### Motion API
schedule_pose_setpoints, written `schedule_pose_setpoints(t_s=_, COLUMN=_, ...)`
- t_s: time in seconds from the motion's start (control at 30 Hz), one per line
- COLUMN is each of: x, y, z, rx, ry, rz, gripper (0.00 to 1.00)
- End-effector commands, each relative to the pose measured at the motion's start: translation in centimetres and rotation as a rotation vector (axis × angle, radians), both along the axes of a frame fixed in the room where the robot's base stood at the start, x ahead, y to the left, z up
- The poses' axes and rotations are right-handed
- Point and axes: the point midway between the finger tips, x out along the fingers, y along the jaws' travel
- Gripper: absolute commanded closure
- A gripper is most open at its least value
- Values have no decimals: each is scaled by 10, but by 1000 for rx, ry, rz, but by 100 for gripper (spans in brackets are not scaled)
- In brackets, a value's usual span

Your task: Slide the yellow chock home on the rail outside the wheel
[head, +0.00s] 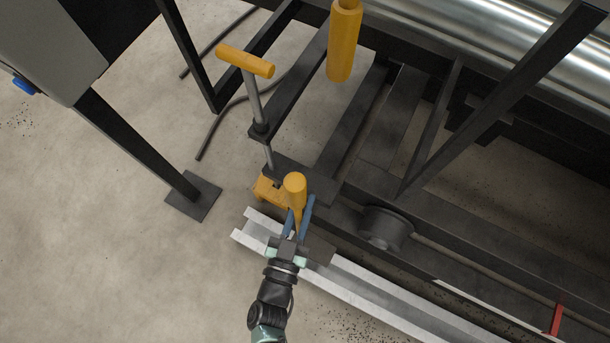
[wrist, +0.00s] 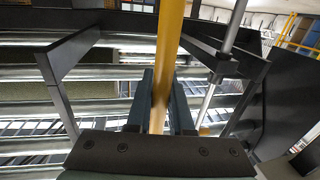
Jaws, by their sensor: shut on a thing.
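My gripper (head: 300,207) is shut on an upright yellow post with a rounded top (head: 295,184), which I take to be the chock's handle. The wrist view shows the yellow post (wrist: 162,60) between my two dark blue fingers (wrist: 161,98). The foot of the post is hidden behind my gripper, so I cannot tell how the chock sits on the rail. The pale grey channel rail (head: 385,297) runs from beside my gripper to the lower right. The dark wheel (head: 384,228) stands to the right of my gripper, beyond the rail.
A yellow T-handle (head: 245,61) on a rod stands behind, with a yellow block (head: 266,190) near its foot. Another yellow cylinder (head: 344,42) stands higher. Dark frame beams rise behind the wheel. A post foot plate (head: 193,196) is at left. Concrete floor at lower left is clear.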

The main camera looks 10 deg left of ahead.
Motion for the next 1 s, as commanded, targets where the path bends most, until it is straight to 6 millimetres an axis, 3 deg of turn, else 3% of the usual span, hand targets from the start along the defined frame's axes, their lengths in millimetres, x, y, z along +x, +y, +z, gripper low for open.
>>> schedule_pose_setpoints(t_s=0.37, x=11, y=-3, z=-1, rx=-3, ry=-12, rz=-4, gripper=100)
schedule_pose_setpoints(t_s=1.0, x=53, y=-16, z=-1, rx=-3, ry=-13, rz=-4, gripper=100)
